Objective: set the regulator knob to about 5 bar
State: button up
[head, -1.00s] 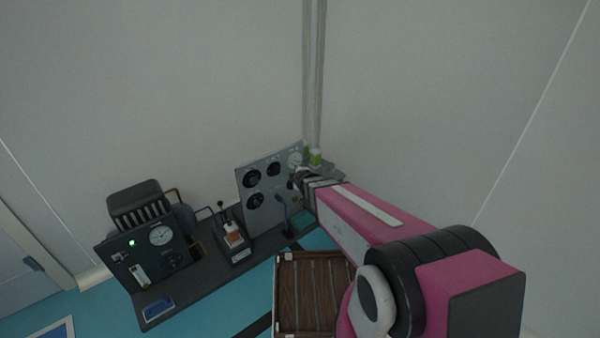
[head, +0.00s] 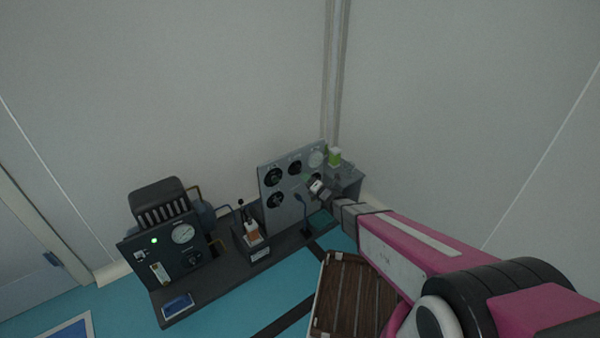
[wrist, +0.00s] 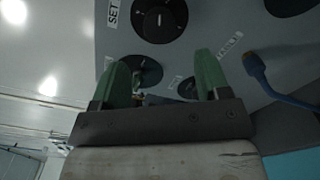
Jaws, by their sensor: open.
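In the wrist view a large black knob (wrist: 160,18) with a white pointer mark sits beside a "SET" label (wrist: 113,14) at the top. A smaller round black fitting (wrist: 140,70) is below it, partly behind the left finger. I cannot tell which knob is the regulator's. My gripper (wrist: 164,78), with green fingers, is open and empty, facing the panel, below the SET knob. In the head view my gripper (head: 313,184) is in front of the panel's right part.
A dark unit (head: 140,255) with a green light, white gauge (head: 183,233) and black knob (head: 192,258) stands at the left of the dark bench. A blue cable (wrist: 278,85) hangs right of my fingers. A wooden crate (head: 340,300) is below my arm.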

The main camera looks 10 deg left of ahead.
aim_at(298, 171)
jog(key=x, duration=0.8)
jog(key=shift+w+a, duration=0.2)
jog(key=shift+a, duration=0.05)
jog(key=shift+c, duration=0.3)
jog(key=c, duration=0.9)
